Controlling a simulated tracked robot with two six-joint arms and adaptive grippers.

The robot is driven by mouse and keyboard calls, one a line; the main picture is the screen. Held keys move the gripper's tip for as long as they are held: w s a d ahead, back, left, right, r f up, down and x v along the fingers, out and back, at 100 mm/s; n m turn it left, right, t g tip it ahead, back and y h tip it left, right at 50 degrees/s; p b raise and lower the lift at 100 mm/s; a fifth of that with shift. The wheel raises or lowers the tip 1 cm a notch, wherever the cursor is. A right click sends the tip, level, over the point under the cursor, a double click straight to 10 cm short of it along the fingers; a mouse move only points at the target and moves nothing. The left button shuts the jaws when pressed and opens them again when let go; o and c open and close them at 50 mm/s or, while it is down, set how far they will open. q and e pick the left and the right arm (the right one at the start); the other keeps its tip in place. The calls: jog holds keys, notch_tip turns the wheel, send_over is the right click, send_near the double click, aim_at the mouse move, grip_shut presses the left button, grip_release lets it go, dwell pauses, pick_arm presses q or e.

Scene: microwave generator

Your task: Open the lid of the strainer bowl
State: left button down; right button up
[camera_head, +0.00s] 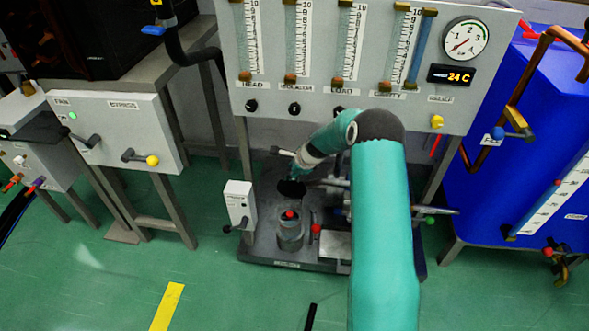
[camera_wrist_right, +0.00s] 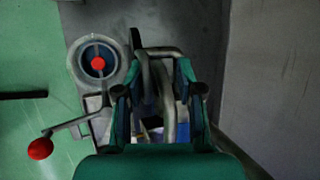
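The strainer bowl (camera_head: 290,236) is a grey upright cylinder with a red knob (camera_head: 290,214) on top, standing on the low dark base. In the right wrist view, the bowl (camera_wrist_right: 78,70) appears from above at upper left, with the red knob at the centre of its round top. The top appears closed. My right gripper (camera_head: 292,189) is above and behind the bowl in the head view, small and dark. In the wrist view, the right gripper (camera_wrist_right: 160,95) has its fingers apart, with metal pipes visible between and beyond them. Contact with the pipes cannot be told. My left gripper is out of view.
A lever with a red ball (camera_wrist_right: 40,148) is beside the bowl. A white box (camera_head: 239,204) stands left of it. The gauge panel (camera_head: 300,110) rises behind, and a blue tank (camera_head: 530,130) is at right. Green floor (camera_head: 230,300) in front is mostly clear.

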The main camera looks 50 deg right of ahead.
jog(key=v, duration=1.2)
